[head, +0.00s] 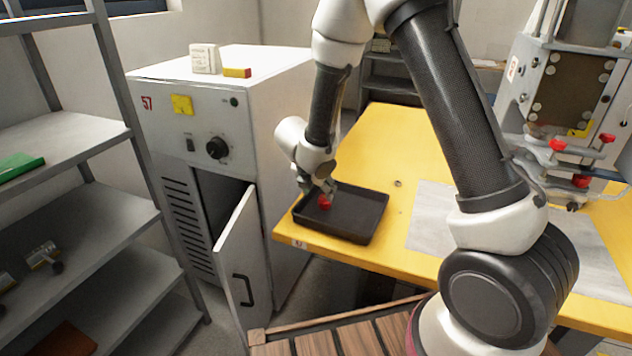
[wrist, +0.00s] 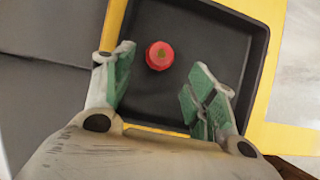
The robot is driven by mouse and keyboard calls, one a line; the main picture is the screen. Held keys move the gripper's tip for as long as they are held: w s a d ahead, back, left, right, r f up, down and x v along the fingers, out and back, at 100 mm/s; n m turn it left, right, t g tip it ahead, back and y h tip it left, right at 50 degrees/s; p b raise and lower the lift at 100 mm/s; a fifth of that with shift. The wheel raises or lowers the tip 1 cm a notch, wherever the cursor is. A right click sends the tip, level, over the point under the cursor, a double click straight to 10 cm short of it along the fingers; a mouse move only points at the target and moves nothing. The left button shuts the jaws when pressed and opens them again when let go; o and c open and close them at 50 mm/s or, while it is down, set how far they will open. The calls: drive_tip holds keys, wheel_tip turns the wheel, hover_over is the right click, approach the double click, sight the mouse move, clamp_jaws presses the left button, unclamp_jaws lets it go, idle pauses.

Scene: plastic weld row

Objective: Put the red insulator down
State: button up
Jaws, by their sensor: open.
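The red insulator (head: 325,201) rests in the black tray (head: 362,222), toward the tray's left side. My gripper (head: 322,190) is right above the insulator at the tray's left part. In the wrist view my gripper (wrist: 160,90) is open, its green-padded fingers apart on both sides, with nothing between the pads. The insulator lies just beyond the fingertips.
The tray stands on a yellow table (head: 400,140) near its left corner. A grey cabinet (head: 215,130) with an open door (head: 237,265) stands to the left. A grey sheet (head: 430,225) lies right of the tray. A machine with red knobs (head: 570,100) stands at the right.

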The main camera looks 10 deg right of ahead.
drive_tip(key=v, duration=0.5)
drive_tip(key=shift+d+r, duration=0.1)
drive_tip(key=shift+r, duration=0.05)
drive_tip(key=s+d+r+m, duration=0.4)
drive_tip(key=d+r+m, duration=0.3)
drive_tip(key=d+r, duration=0.1)
drive_tip(key=s+d+r+m, duration=0.3)
drive_tip(key=d+r+m, duration=0.3)
drive_tip(key=d+r, duration=0.25)
drive_tip(key=s+d+r+m+y, duration=0.1)
drive_tip(key=s+r+m+y, duration=0.1)
drive_tip(key=s+m, duration=0.5)
drive_tip(key=s+d+r+m+y, duration=0.1)
drive_tip(key=s+r+m, duration=0.3)
drive_tip(key=s+m, duration=0.4)
drive_tip(key=s, duration=0.7)
drive_tip(key=shift+s+d+y, duration=0.35)
drive_tip(key=shift+y, duration=0.05)
drive_tip(key=shift+r, duration=0.1)
